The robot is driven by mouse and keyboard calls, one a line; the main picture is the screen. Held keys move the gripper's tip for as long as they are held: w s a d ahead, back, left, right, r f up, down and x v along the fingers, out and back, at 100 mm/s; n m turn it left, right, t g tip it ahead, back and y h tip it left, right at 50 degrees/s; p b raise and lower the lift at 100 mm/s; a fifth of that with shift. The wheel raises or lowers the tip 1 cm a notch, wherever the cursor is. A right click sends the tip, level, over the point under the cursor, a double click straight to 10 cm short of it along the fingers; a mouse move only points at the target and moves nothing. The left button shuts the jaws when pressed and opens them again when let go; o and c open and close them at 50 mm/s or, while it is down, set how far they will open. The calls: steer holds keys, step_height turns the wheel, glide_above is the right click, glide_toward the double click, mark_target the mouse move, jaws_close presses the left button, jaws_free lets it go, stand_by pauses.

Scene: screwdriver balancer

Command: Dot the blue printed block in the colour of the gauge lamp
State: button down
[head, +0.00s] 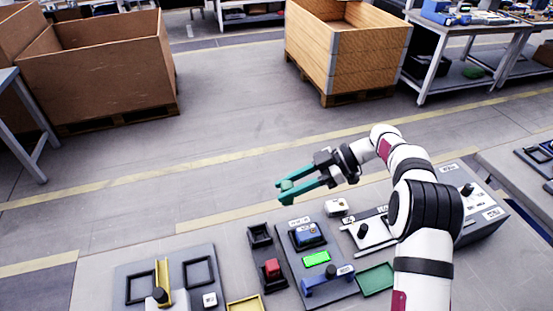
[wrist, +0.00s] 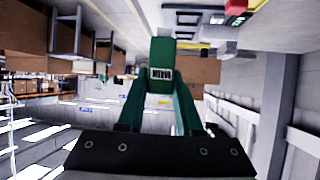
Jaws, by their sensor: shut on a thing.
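My gripper (head: 282,192) is raised above the floor beyond the bench, with its teal fingers pointing left. It is shut on a green block (head: 288,185). In the wrist view the green block (wrist: 176,52) sits between the fingertips (wrist: 168,75), with a small white printed label whose text is blurred. A blue block (head: 306,234) sits in a black holder on a grey panel, well below and apart from my gripper. A bright green lit rectangle (head: 316,258) lies just in front of it; I cannot tell for sure that it is the gauge lamp.
A red block (head: 271,267) sits in a black two-slot holder. A blue bracket (head: 328,287), a green tray (head: 375,278), a yellow tray (head: 245,304) and a yellow upright piece (head: 162,273) stand nearby. A white box (head: 337,207) and a knobbed unit (head: 368,232) lie behind.

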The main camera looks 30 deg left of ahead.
steer(key=shift+n+g+h, duration=0.6)
steer(key=shift+n+g, duration=0.1)
steer(key=shift+n, duration=0.2)
steer(key=shift+w+d+f, duration=0.1)
steer(key=shift+d+f, duration=0.65)
steer(key=shift+f, duration=0.95)
steer(key=shift+s+d+f, duration=0.1)
steer(key=shift+d+f, duration=0.7)
steer(key=shift+f, duration=0.85)
steer(key=shift+w+d+f, duration=0.1)
steer(key=shift+d+f, duration=0.65)
steer(key=shift+f, duration=0.95)
steer(key=c, duration=1.2)
jaws_free()
steer(key=shift+c, duration=0.2)
jaws_close()
steer(key=shift+f, duration=0.3)
